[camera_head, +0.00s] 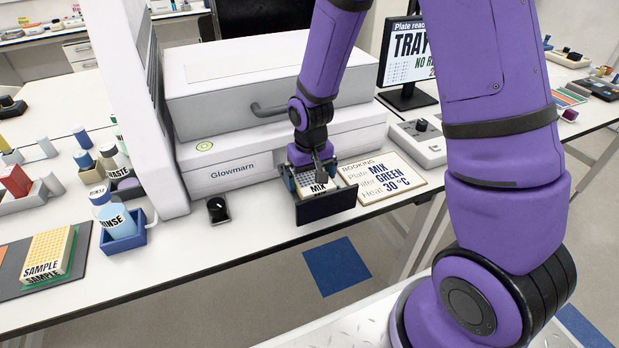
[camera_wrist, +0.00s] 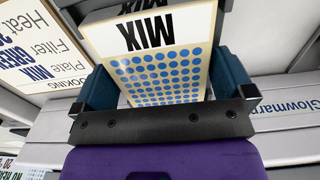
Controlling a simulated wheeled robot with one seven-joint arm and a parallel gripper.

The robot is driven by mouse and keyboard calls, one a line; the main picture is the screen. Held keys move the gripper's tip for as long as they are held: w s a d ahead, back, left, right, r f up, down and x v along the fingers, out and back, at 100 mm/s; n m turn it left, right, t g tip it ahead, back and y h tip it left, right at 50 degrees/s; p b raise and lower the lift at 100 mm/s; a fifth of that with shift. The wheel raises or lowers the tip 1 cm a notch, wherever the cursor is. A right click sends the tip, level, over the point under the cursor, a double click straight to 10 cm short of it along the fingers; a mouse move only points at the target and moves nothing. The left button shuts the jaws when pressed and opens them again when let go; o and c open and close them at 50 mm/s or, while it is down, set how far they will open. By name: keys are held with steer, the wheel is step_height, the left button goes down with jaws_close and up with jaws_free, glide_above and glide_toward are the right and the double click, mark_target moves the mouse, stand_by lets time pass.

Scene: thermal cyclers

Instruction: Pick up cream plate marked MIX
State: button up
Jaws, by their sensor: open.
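The cream plate marked MIX (camera_head: 318,186) lies in the dark-fronted drawer (camera_head: 327,206) that sticks out of the white Glowmarn instrument (camera_head: 235,150). In the wrist view, the plate (camera_wrist: 165,75) shows its blue round wells and black MIX label. My gripper (camera_head: 314,178) is right over the plate, pointing down. Its two dark blue fingers stand open, one on each side of the plate, in the wrist view (camera_wrist: 168,85). I cannot tell whether the fingers touch the plate's sides. My gripper hides part of the plate in the head view.
A booking card (camera_head: 382,180) reading MIX, GREEN, 30 °C lies right of the drawer. A grey control box (camera_head: 420,140) and a monitor (camera_head: 405,60) stand behind it.

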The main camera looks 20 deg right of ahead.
steer(key=shift+c, duration=0.2)
steer(key=c, duration=0.6)
steer(key=shift+r, duration=0.1)
steer(key=shift+c, duration=0.2)
